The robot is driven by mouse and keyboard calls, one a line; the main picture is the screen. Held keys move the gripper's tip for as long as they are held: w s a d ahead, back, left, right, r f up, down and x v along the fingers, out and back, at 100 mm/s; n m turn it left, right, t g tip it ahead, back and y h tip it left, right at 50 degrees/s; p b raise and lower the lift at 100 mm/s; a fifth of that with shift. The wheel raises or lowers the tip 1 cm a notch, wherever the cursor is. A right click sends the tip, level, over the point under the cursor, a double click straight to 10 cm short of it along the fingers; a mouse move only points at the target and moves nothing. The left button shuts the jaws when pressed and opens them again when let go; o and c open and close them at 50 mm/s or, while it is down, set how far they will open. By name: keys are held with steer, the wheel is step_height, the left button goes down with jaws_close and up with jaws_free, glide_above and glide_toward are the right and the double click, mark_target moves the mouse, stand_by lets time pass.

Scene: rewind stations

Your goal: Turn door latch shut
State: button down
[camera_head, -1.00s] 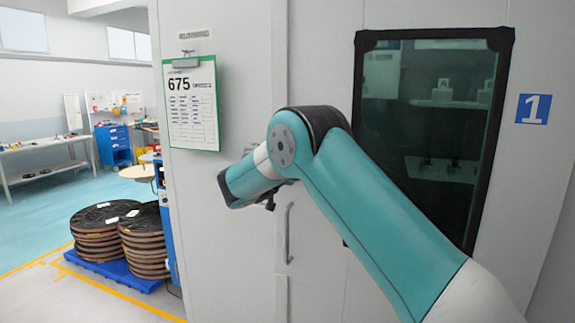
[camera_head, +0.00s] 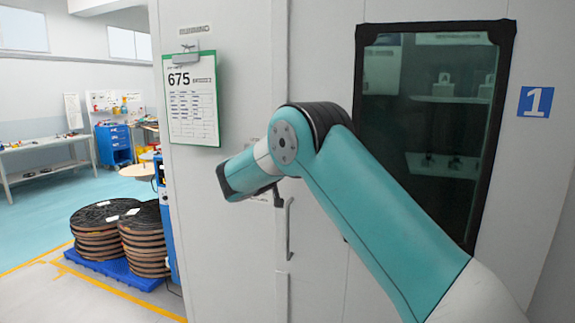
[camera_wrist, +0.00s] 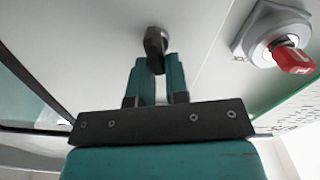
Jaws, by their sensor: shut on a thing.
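The door latch (camera_wrist: 156,42) is a dark knob or lever on the pale door (camera_wrist: 110,45), seen at the top middle of the wrist view. My gripper (camera_wrist: 155,68) has its two teal fingers closed on the latch's near end. The latch's far end stays visible beyond the fingertips. In the head view my arm covers the latch area, and the gripper is mostly hidden behind my wrist. The pale door (camera_head: 325,285) with its dark window (camera_head: 430,130) looks flush with its frame.
A red rotary switch (camera_wrist: 292,58) on a grey plate sits close to the right of the latch in the wrist view. A vertical door handle (camera_head: 288,228) is below my wrist. A clipboard (camera_head: 192,100) hangs to the left.

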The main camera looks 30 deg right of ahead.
steer(key=shift+w+a+f+n+p, duration=0.15)
steer(key=shift+w+f+n+p, duration=0.2)
steer(key=shift+n, duration=2.1)
steer(key=shift+a+f+n+p, duration=0.2)
steer(key=shift+n+p, duration=0.2)
steer(key=shift+n, duration=2)
steer(key=shift+w+a+f+n+p, duration=0.15)
steer(key=shift+w+f+n+p, duration=0.2)
steer(key=shift+n, duration=2.1)
steer(key=shift+s+r, duration=0.1)
steer(key=shift+s, duration=0.05)
steer(key=c, duration=1.1)
jaws_free()
steer(key=b+v, duration=0.7)
steer(key=v, duration=1)
steer(key=shift+s+a, duration=0.1)
steer(key=shift+s, duration=0.1)
